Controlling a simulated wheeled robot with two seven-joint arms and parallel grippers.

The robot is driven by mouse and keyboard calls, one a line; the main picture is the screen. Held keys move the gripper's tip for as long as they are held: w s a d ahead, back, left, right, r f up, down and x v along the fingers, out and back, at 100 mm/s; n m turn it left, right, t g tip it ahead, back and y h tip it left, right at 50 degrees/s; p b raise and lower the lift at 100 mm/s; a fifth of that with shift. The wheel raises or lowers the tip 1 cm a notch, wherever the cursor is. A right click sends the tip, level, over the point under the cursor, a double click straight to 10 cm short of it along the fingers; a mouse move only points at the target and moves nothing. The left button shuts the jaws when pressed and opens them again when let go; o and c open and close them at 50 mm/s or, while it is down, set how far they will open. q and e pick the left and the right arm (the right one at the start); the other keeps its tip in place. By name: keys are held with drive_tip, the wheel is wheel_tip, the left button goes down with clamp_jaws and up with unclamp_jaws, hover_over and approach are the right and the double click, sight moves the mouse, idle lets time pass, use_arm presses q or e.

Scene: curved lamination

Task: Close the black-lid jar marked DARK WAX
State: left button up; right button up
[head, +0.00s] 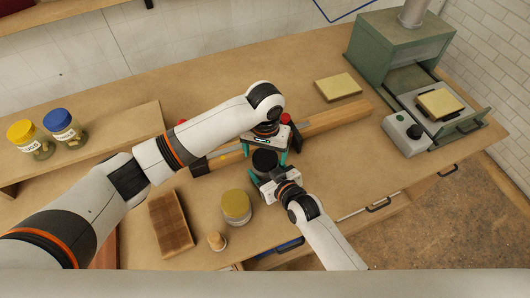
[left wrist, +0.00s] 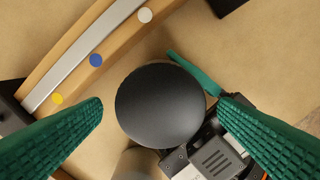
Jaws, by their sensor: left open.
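The black-lid jar (head: 264,160) stands on the bench in the middle of the head view. Its round black lid (left wrist: 160,105) is seen from above in the left wrist view and hides the jar body; no DARK WAX label shows. My left gripper (head: 266,153) is open, with its teal fingers spread on either side of the lid and apart from it. My right gripper (head: 266,178) comes in from the front, low beside the jar, its fingers around the jar body below the lid. One right finger shows beyond the lid in the left wrist view.
A wooden rail (head: 335,115) with a metal strip lies behind the jar. A yellow-lid jar (head: 236,206), a small corked pot (head: 217,240) and a brown block (head: 171,222) stand front left. Labelled jars (head: 64,126) are on a shelf. A green press (head: 400,50) stands back right.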

use_arm(q)
drive_tip(key=shift+r, duration=1.85)
drive_tip(key=shift+o, duration=0.6)
drive_tip(key=shift+o, duration=1.3)
wheel_tip(320, 180, up, 12)
use_arm(e)
drive_tip(key=o, duration=2)
drive_tip(key=shift+c, duration=0.2)
